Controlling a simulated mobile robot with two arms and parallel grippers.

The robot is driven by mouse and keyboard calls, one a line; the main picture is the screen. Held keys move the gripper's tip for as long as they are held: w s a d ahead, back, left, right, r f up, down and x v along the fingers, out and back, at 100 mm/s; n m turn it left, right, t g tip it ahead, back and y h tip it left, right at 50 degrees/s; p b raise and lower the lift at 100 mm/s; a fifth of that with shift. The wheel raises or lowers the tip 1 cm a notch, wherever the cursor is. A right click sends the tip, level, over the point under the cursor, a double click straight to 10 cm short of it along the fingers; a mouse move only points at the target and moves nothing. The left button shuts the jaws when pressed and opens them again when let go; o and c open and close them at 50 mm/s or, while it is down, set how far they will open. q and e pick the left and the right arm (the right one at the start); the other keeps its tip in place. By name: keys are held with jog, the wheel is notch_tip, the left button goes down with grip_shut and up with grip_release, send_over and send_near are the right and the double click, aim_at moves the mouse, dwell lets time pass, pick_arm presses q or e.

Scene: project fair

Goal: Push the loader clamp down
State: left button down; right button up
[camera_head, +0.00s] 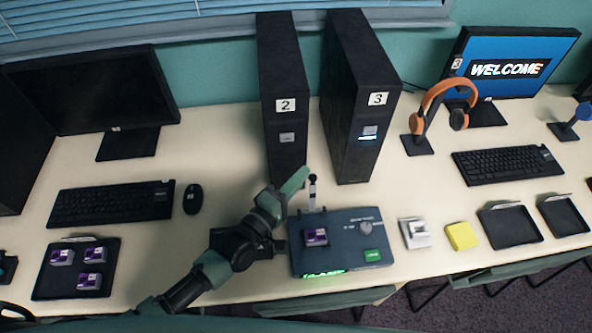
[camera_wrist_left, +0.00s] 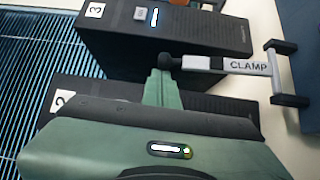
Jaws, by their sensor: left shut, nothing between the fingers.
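The loader (camera_head: 340,262) is a dark blue-grey box at the table's front, with a purple chip (camera_head: 316,237) in its top, a dial and a green button. Its clamp (camera_head: 313,192) stands upright at the back edge, a lever with a black knob on top. In the left wrist view the clamp (camera_wrist_left: 238,65) shows its "CLAMP" label and knob. My left gripper (camera_head: 301,176) is shut and empty, with its green fingertips (camera_wrist_left: 160,84) right beside the knob. I cannot tell whether they touch it. My right gripper is out of view.
Black computer towers 2 (camera_head: 284,150) and 3 (camera_head: 352,150) stand close behind the clamp. A tray (camera_head: 60,287) with purple chips lies at the left. A grey-white item (camera_head: 414,233), a yellow block (camera_head: 462,236) and an empty tray (camera_head: 510,226) lie right of the loader.

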pick_arm(q)
jog(key=shift+f, duration=0.1)
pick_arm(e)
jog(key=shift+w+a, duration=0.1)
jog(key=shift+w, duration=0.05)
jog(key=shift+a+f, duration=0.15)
